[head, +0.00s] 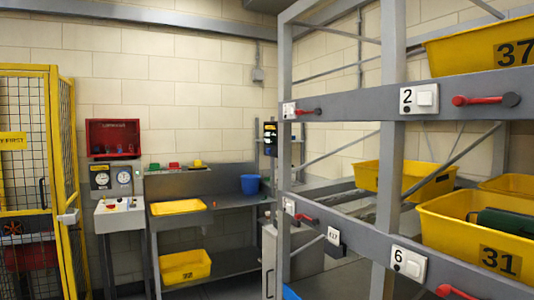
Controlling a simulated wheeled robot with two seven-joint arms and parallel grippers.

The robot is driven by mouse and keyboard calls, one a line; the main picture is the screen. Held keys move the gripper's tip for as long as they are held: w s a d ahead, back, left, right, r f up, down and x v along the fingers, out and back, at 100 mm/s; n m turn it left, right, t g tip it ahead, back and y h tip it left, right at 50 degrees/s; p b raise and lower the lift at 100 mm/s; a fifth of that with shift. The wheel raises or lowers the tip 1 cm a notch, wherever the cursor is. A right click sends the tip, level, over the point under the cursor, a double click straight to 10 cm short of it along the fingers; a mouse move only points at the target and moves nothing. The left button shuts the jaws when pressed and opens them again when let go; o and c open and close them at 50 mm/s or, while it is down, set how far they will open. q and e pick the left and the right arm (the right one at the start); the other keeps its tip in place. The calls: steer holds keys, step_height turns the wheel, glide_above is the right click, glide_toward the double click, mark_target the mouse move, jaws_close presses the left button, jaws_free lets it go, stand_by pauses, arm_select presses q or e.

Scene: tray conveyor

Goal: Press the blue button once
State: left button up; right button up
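I cannot make out a blue button in the head view. White plates with square white push pads sit on the grey rack beams: one marked 2 (419,98) on the upper beam and one marked 6 (409,264) on the lower beam. A small white control box (121,214) stands on a stand at the left, under two round gauges (112,178); its small knobs are too small to tell in colour. Neither of my grippers shows in the view.
A grey rack (388,120) with yellow bins (470,232) and red handles (486,100) fills the right. A workbench (225,175) holds a yellow tray (178,207) and a blue bucket (250,184). A yellow mesh cage (56,150) stands at left. A grey cabinet (269,260) stands beside the rack.

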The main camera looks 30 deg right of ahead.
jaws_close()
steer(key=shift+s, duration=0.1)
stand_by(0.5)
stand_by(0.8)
